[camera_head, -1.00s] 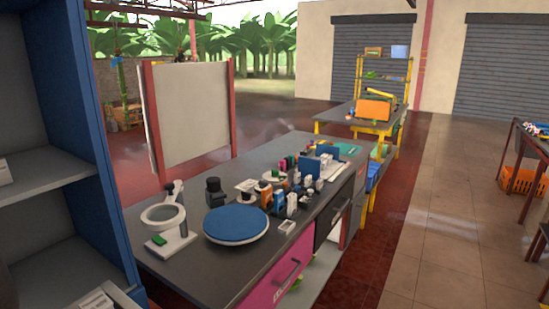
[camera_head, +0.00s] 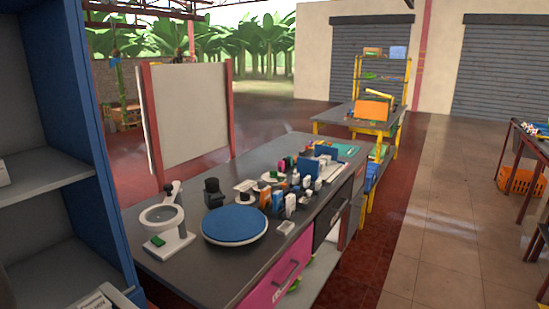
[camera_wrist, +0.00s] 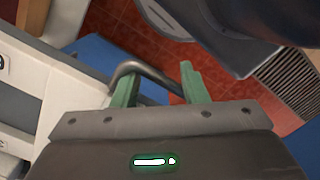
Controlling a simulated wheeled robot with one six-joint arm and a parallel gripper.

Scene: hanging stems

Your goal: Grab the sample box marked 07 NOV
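No marking 07 NOV is readable in either view. In the head view, a grey box with a white label (camera_head: 101,296) shows at the bottom left by the blue cabinet; its text is too small to read. Another pale labelled thing (camera_head: 3,172) is cut off at the left edge on the upper shelf. In the wrist view, my gripper (camera_wrist: 158,84) has its two green fingers apart. A bent grey metal handle (camera_wrist: 130,68) shows near and between the fingertips; I cannot tell whether they touch it. My gripper is not in the head view.
The blue cabinet (camera_head: 75,120) with grey shelves stands close at left. A dark workbench (camera_head: 190,270) holds a blue round plate (camera_head: 234,224), a ring magnifier (camera_head: 163,216) and several small items. The tiled floor (camera_head: 430,240) to the right is clear.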

